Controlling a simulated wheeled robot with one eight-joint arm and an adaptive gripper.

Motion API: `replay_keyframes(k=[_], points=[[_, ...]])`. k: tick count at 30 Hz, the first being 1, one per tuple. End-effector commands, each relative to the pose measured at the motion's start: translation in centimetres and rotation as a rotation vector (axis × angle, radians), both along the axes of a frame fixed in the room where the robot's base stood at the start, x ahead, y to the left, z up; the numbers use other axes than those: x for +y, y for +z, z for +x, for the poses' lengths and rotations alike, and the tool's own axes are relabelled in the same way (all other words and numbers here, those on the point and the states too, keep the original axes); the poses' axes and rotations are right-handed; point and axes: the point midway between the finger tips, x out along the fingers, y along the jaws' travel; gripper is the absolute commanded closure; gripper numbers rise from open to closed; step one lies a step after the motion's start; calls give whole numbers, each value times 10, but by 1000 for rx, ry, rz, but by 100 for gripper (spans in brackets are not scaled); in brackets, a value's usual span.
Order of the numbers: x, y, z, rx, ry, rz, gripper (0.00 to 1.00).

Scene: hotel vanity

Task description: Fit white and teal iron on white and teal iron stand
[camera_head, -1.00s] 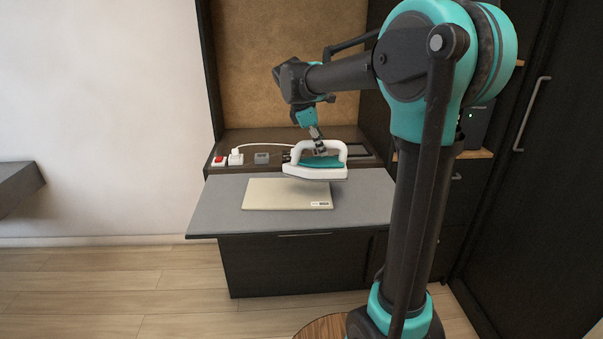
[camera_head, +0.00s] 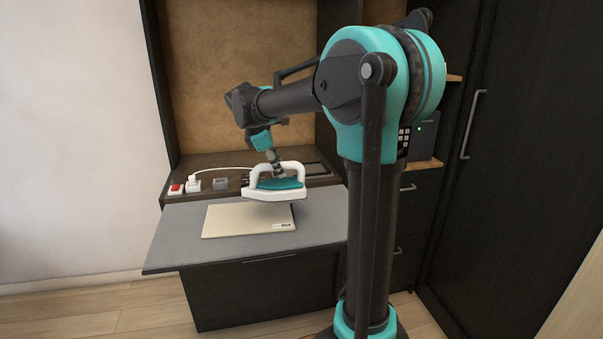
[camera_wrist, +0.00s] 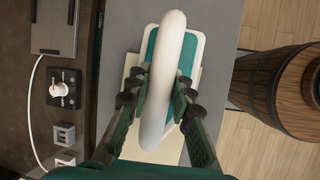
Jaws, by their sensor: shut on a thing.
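The white and teal iron (camera_head: 275,192) is in my gripper (camera_head: 278,174), held over the grey counter near its back edge. In the wrist view my gripper (camera_wrist: 163,98) is shut around the white handle of the iron (camera_wrist: 172,50), with dark fingers on both sides. The iron's teal body and white rim show beneath the handle. I cannot make out the iron stand; a thin dark teal strip (camera_wrist: 97,60) shows at the counter's back edge in the wrist view, but I cannot tell what it is.
A flat beige laptop-like thing (camera_head: 225,221) lies on the grey counter (camera_head: 180,235). The raised dark ledge behind holds a red switch (camera_head: 175,189), a white plug (camera_head: 193,186) with a cord and a small grey box (camera_head: 220,183). A wooden barrel (camera_wrist: 270,92) stands beside the counter.

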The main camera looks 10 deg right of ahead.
Motion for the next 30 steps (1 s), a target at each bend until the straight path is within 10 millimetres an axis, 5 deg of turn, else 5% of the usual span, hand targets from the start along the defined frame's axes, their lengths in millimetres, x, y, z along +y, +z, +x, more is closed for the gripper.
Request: replay_keyframes(k=[30], points=[[0,39,0,0,0,-1,100]])
